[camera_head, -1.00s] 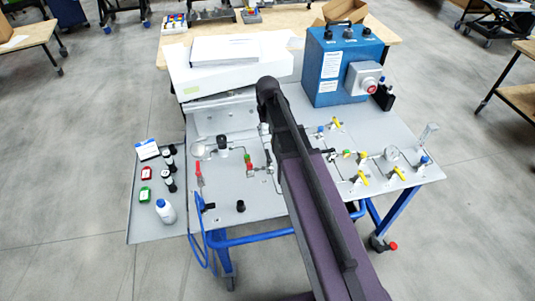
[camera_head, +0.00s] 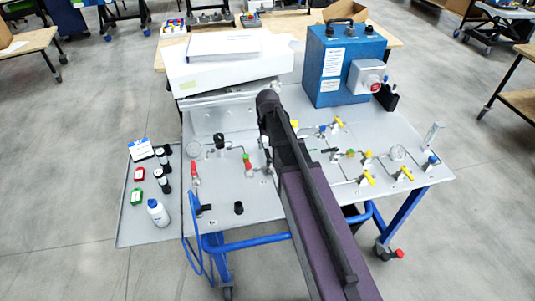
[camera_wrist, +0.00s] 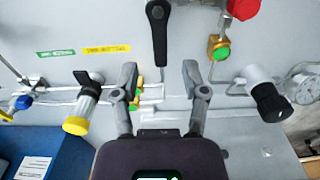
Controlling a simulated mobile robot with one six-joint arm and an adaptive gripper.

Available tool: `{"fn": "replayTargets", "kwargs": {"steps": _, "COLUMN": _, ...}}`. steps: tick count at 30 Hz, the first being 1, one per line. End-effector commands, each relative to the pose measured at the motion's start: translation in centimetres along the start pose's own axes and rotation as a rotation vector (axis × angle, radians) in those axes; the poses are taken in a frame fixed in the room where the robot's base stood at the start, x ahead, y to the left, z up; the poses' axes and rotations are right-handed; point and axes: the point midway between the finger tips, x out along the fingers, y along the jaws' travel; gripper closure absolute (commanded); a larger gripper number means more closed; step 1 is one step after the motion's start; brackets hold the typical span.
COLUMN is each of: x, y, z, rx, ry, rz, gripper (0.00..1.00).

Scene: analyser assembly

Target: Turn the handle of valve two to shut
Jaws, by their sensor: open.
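My gripper (camera_wrist: 160,80) is open in the wrist view, its two dark fingers apart with nothing held. A black lever handle (camera_wrist: 157,32) points down the picture just beyond the gap between the fingertips. It looks apart from both fingers. The number of this valve cannot be read, so I cannot tell whether it is valve two. A small green and yellow fitting (camera_wrist: 138,93) shows beside the left finger. In the head view my arm covers the middle of the grey panel (camera_head: 225,205) and hides the gripper and that handle.
A yellow-ended valve (camera_wrist: 77,124) stands left. The blue box (camera_head: 345,65) stands at the panel's back right.

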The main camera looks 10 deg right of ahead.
Motion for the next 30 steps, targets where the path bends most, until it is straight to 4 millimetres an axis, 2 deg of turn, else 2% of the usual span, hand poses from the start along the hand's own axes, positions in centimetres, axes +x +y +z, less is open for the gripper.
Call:
{"fn": "replayTargets", "kwargs": {"steps": 3, "x": 1.3, "y": 0.0, "z": 0.0, "rx": 0.000, "ry": 0.000, "rz": 0.000, "gripper": 0.43}}
{"fn": "replayTargets", "kwargs": {"steps": 10, "x": 2.6, "y": 0.0, "z": 0.0, "rx": 0.000, "ry": 0.000, "rz": 0.000, "gripper": 0.43}}
{"fn": "replayTargets", "kwargs": {"steps": 26, "x": 3.0, "y": 0.0, "z": 0.0, "rx": 0.000, "ry": 0.000, "rz": 0.000, "gripper": 0.43}}
{"fn": "replayTargets", "kwargs": {"steps": 28, "x": 3.0, "y": 0.0, "z": 0.0, "rx": 0.000, "ry": 0.000, "rz": 0.000, "gripper": 0.58}}
{"fn": "replayTargets", "kwargs": {"steps": 30, "x": 3.0, "y": 0.0, "z": 0.0, "rx": 0.000, "ry": 0.000, "rz": 0.000, "gripper": 0.79}}
